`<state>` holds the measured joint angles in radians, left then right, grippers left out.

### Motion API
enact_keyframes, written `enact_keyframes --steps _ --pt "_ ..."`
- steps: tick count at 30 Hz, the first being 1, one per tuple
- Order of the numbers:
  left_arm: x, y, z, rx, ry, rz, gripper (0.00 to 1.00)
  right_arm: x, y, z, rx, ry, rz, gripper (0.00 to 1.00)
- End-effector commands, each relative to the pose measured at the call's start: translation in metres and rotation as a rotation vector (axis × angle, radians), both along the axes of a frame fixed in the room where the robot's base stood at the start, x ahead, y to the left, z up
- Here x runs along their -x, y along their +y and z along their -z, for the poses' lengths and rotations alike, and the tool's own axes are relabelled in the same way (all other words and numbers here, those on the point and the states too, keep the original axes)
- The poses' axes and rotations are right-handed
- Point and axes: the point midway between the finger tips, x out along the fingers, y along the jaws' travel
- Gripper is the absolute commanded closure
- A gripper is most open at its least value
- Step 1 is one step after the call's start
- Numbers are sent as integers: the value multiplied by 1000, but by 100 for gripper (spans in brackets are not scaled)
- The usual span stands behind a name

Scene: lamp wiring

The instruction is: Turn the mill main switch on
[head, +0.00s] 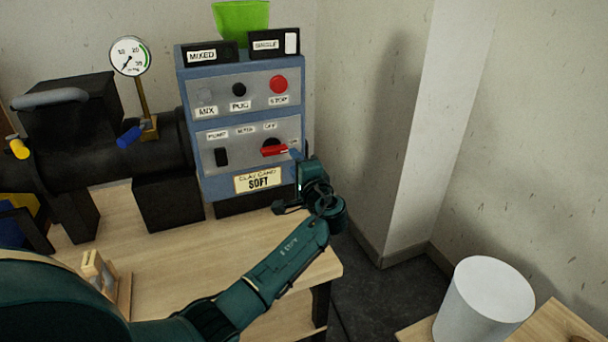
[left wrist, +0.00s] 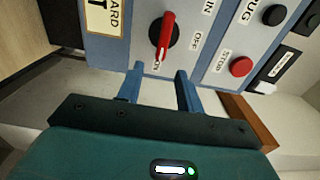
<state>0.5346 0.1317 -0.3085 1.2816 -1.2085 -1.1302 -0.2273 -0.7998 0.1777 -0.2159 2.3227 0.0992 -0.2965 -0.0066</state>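The main switch is a red rotary handle (head: 272,151) on a black round base, low on the right of the blue control box (head: 187,110). The handle lies nearly level in the head view, its tip to the right, toward the ON label. In the left wrist view the handle (left wrist: 165,36) points down at the ON label, away from OFF. My left gripper (head: 295,154) is just right of the handle. In the left wrist view its two blue fingers (left wrist: 157,70) are apart with nothing between them, short of the handle. My right gripper is out of view.
A red STOP button (head: 278,84) and a black PUG button (head: 239,90) sit above the switch. A black toggle (head: 221,157) is to its left. A pressure gauge (head: 130,56) stands on the black mill. A white bin (head: 484,305) is at lower right.

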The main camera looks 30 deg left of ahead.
Motion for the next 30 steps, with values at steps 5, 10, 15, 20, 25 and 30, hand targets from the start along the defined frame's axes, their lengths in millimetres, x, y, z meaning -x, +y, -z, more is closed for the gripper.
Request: enact_keyframes --steps 5,10,15,20,25,30 --pt "25 -29 0 2 1 1 64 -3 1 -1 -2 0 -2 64" --pt "38 -44 1 1 1 0 64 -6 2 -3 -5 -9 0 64" --pt "42 -48 0 -1 1 -2 64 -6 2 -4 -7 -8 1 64" --pt "42 -48 0 -1 1 -2 64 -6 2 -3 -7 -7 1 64" --pt "42 -48 0 -1 1 -2 64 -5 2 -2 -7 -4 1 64" --pt "44 -49 7 15 7 12 64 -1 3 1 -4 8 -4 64"
